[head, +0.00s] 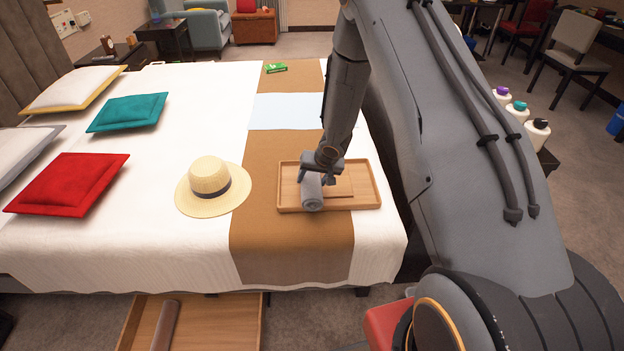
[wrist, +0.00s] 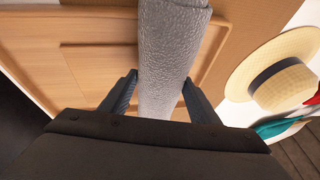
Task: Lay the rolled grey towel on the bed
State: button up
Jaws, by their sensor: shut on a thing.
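The rolled grey towel (head: 311,192) is in my gripper (head: 321,176), over the left part of a wooden tray (head: 365,205) on the bed (head: 190,115). In the wrist view the towel (wrist: 172,60) runs lengthwise between the two fingers of my gripper (wrist: 160,92), which are shut on it. The tray (wrist: 30,50) shows behind it there. I cannot tell whether the towel touches the tray. My gripper hides part of the towel.
A straw hat (head: 212,184) lies on the bed left of the tray. Red (head: 70,183) and teal (head: 128,112) cushions lie further left. A green packet (head: 276,68) lies at the far side. The white cover between hat and cushions is clear. An open drawer (head: 200,320) is below the near edge.

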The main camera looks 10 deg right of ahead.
jog(key=shift+f, duration=0.5)
jog(key=o, duration=1.2)
